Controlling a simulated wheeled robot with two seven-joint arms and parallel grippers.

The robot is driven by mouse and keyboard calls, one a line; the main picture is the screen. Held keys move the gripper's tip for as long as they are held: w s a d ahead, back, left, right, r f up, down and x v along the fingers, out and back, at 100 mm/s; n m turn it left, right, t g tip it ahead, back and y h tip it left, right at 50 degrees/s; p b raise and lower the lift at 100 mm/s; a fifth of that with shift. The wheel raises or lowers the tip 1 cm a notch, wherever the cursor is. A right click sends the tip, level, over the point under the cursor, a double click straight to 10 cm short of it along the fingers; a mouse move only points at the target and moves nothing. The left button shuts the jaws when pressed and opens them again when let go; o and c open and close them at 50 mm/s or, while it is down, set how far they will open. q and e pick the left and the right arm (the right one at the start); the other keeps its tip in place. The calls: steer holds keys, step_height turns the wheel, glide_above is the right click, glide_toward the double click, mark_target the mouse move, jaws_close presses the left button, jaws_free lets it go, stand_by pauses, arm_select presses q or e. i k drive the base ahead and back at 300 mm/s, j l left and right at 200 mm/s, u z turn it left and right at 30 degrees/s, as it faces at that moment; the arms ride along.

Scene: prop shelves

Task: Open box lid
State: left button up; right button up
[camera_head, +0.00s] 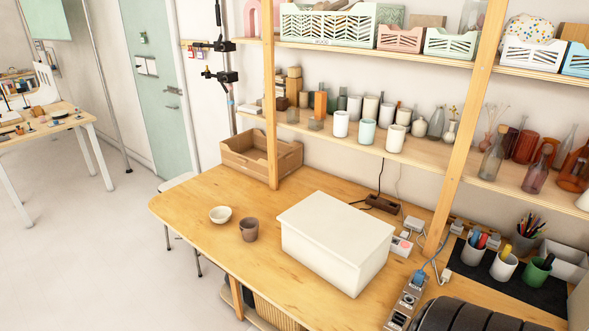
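A white box (325,268) stands on the wooden table, right of its middle. Its flat white lid (336,226) lies on top and looks closed all round, with a rim that overhangs the sides a little. The inside of the box and its back sides are hidden. Neither of my grippers is in view.
A small white bowl (220,214) and a brown cup (249,229) stand left of the box on the wooden table (190,212). A blue-plugged power strip (408,298) lies to the right. A wooden shelf post (462,140) rises behind. The table's left end is clear.

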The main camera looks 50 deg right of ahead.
mark_target(352, 234)
steer(key=z, duration=1.6)
